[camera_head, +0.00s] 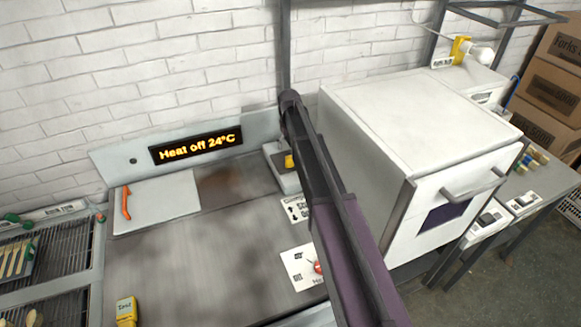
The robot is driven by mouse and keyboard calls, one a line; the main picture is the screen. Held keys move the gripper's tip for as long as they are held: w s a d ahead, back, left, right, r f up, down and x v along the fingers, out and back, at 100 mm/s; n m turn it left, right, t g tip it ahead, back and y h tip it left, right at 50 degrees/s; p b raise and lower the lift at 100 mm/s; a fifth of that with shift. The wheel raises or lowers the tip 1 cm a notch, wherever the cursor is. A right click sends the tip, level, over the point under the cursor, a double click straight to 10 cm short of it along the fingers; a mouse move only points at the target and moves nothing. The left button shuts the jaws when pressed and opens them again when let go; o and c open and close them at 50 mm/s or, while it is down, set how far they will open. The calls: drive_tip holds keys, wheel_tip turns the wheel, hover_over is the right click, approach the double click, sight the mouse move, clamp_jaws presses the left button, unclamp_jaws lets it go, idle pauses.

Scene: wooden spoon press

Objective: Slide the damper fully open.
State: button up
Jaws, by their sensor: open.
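No part can be told for certain as the damper. A small yellow part (289,161) sits on a grey block (287,181) against the back of the bench, partly hidden behind my dark arm. Another yellow part (461,48) stands on a white box at the upper right, beside a white round piece. An orange handle (126,203) lies on a pale plate (165,200) at the left. My arm rises from the lower right to the middle of the picture. My gripper and its fingers cannot be made out.
A white oven-like box (420,110) with a front handle stands right of my arm. A display (196,147) reads "Heat off 24°C". A panel with a red knob (317,267) is partly covered by my arm. Racks with spoons (15,258) are at left. The grey bench is mostly clear.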

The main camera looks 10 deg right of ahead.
sight(289, 162)
drive_tip(key=shift+f+b, duration=4.4)
drive_tip(key=shift+f, duration=0.3)
